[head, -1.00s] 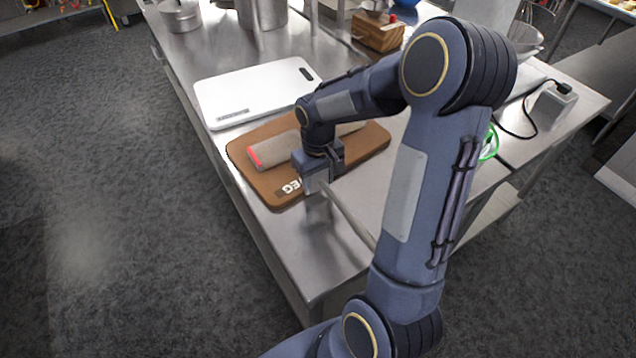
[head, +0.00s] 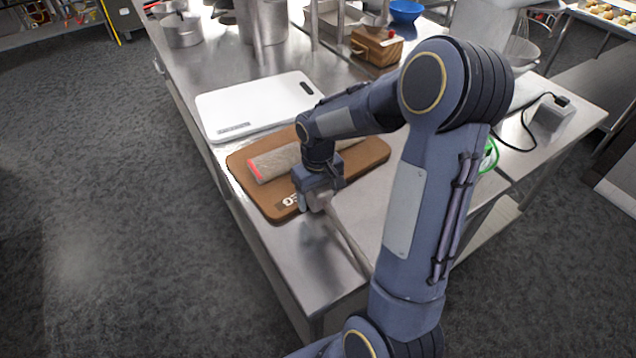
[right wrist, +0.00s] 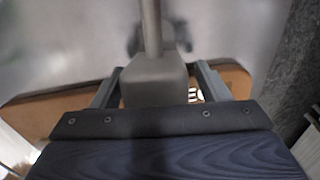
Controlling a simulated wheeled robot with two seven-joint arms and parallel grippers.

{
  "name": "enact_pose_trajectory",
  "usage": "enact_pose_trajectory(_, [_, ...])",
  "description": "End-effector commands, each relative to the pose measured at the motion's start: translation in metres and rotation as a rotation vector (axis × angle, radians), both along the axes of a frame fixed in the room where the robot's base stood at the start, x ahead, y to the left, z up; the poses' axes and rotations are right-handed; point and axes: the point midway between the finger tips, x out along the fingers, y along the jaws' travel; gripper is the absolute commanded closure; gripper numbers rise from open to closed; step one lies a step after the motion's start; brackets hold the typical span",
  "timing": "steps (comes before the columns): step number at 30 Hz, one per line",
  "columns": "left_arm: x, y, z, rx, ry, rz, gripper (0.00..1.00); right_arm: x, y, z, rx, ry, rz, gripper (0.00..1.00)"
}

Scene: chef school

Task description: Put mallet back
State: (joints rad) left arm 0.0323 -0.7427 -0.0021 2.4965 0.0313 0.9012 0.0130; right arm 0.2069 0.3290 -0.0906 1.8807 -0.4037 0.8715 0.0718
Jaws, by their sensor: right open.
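The mallet shows in the right wrist view as a grey block-shaped head (right wrist: 153,82) with a rod-like handle (right wrist: 151,25) leading away. In the head view its handle (head: 347,238) slants down and right over the steel table, partly hidden by my arm. My right gripper (head: 318,203) is at the mallet head, by the near edge of the brown board (head: 377,152). In the right wrist view my right gripper (right wrist: 158,84) is open, with one finger on each side of the head. Whether they touch it I cannot tell. My left gripper is out of view.
A beige roll with a red end (head: 270,163) lies on the brown board. A white board (head: 255,105) lies behind it. Pots (head: 182,30), a wooden block (head: 377,46) and a blue bowl (head: 406,11) stand farther back. A power box with cable (head: 553,113) is at right.

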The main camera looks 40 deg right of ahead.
Motion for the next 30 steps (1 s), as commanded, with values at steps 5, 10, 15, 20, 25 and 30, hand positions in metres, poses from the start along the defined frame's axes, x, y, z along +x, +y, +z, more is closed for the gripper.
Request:
enact_pose_trajectory(5, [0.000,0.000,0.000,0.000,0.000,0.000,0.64,0.002,-0.001,0.028,-0.002,-0.007,-0.002,0.31])
enact_pose_trajectory(10, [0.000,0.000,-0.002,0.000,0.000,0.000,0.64,0.001,0.000,0.067,-0.001,-0.008,0.001,0.31])
enact_pose_trajectory(15, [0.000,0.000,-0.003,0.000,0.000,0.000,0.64,0.001,0.000,0.099,-0.001,-0.005,0.000,0.31])
enact_pose_trajectory(20, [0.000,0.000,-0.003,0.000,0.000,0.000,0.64,0.001,0.000,0.117,0.000,-0.002,0.000,0.31])
enact_pose_trajectory(25, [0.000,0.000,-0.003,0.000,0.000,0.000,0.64,-0.014,0.009,0.130,0.027,-0.040,-0.001,0.31])
enact_pose_trajectory(30, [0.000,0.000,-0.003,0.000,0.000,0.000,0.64,-0.064,0.046,0.145,0.123,-0.179,-0.002,0.31])
